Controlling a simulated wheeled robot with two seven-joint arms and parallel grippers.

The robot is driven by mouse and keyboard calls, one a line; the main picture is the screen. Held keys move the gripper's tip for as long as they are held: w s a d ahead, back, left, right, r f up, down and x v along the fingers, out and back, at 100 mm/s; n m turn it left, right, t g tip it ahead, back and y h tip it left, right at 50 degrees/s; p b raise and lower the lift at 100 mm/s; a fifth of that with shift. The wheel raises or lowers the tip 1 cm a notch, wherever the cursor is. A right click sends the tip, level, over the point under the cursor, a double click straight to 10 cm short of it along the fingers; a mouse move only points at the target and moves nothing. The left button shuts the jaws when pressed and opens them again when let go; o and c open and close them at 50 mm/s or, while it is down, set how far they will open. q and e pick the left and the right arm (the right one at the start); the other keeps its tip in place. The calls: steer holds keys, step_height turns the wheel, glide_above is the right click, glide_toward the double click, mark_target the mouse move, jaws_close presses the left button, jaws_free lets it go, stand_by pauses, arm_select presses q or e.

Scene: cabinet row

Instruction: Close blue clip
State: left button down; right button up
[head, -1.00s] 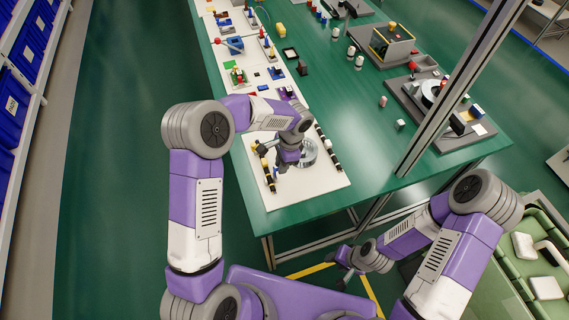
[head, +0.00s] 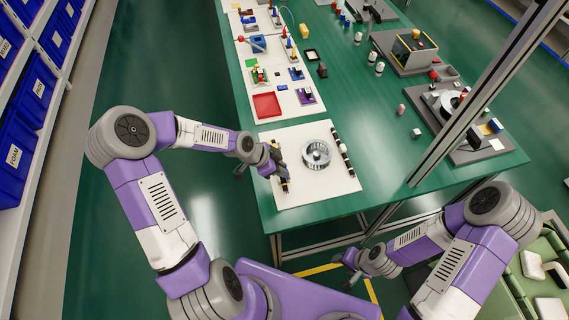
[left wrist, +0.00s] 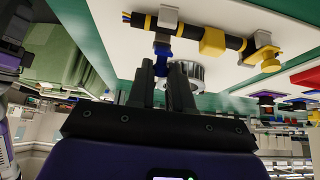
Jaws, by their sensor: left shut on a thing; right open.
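The blue clip (left wrist: 163,48) shows in the left wrist view, below a black cable (left wrist: 190,32) fixed to a white board (left wrist: 100,12). My left gripper (left wrist: 163,68) has its two fingertips close on either side of the blue clip and is shut on it. In the head view my left gripper (head: 278,170) is at the left edge of the white board (head: 315,187) and hides the clip there. My right gripper (head: 344,262) is open, low beside the table and away from the board.
A yellow clip (left wrist: 213,42) and grey holders (left wrist: 262,38) sit along the same cable. A round metal reel (head: 317,153) is mid-board, with a second cable strip (head: 342,150) to its right. A metal post (head: 450,110) stands right of the board.

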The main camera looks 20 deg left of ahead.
arm_select(q)
steer(key=shift+s+a+f+t+h+p, duration=0.3)
steer(key=shift+a+t+h+p, duration=0.15)
steer(key=shift+t+h, duration=0.35)
steer(key=shift+s+a+f+t+h+b, duration=0.25)
steer(key=shift+a+f+t+h+b, duration=0.15)
steer(key=shift+h, duration=0.6)
steer(key=shift+s+a+f+t+h+b, duration=0.2)
steer(key=shift+f+t+h+b, duration=0.2)
steer(key=shift+h+b, duration=0.2)
steer(key=t+h+b, duration=0.1)
steer(key=b, duration=0.1)
steer(key=a+f+h+b, duration=0.1)
steer(key=b, duration=0.2)
steer(key=shift+s+f+t+h, duration=0.2)
steer(key=shift+s+t+h, duration=0.1)
steer(key=shift+t, duration=0.1)
steer(key=shift+d, duration=0.1)
steer(key=c, duration=1)
jaws_free()
steer(key=shift+w, duration=0.1)
